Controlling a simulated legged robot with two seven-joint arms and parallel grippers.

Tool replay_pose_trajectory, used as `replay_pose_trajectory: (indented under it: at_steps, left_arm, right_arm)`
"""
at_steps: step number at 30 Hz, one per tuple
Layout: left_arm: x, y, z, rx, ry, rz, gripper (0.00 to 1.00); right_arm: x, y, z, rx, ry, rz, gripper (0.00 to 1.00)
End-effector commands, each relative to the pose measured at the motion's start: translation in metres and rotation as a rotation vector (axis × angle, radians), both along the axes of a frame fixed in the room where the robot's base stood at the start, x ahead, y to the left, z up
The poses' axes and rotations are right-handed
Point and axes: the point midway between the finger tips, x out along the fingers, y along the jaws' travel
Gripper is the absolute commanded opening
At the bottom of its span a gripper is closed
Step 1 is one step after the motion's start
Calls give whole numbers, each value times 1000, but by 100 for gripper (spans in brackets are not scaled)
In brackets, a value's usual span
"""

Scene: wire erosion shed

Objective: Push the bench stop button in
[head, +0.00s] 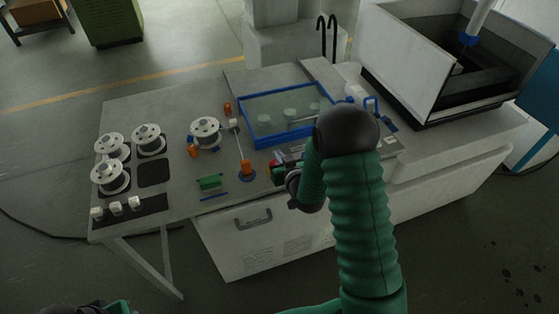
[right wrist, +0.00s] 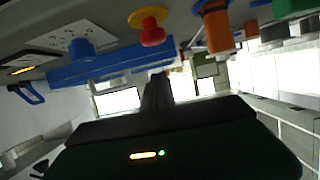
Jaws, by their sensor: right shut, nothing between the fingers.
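The stop button (right wrist: 152,32) is a red mushroom knob on a yellow round base, at the top of the right wrist view. In the head view I cannot make it out clearly; my right arm covers part of that area. My right gripper (head: 279,172) is at the front edge of the bench (head: 215,222), right of an orange post. In the right wrist view its dark shut fingers (right wrist: 157,84) point towards the bench, with nothing held. The button shows apart from the fingers. Only a piece of my left arm shows at the bottom left of the head view.
A blue-framed glass panel (head: 250,125) lies behind my right gripper. The orange post (head: 247,168), a green block (head: 209,183) and several white spools (head: 110,176) stand to the left. An open-topped tank (head: 398,62) stands at the right. A blue knob (right wrist: 80,48) shows near the button.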

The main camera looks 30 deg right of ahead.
Motion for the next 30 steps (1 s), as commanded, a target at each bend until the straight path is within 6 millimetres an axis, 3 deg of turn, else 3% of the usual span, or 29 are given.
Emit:
replay_pose_trajectory:
  at_steps: [1, 6, 12, 30]
  left_arm:
    - [-1, 0, -9, 0, 2, 0, 36]
    - [-1, 0, -15, 0, 3, 0, 36]
    - [-1, 0, -17, 0, 2, 0, 36]
    - [-1, 0, -17, 0, 2, 0, 36]
  right_arm:
    - [-12, 2, 0, -1, -2, -1, 0]
    - [-46, 10, 16, -2, -4, -2, 0]
    - [-70, 15, 28, -2, -6, -2, 0]
    - [-73, 21, 28, 1, 21, 6, 0]
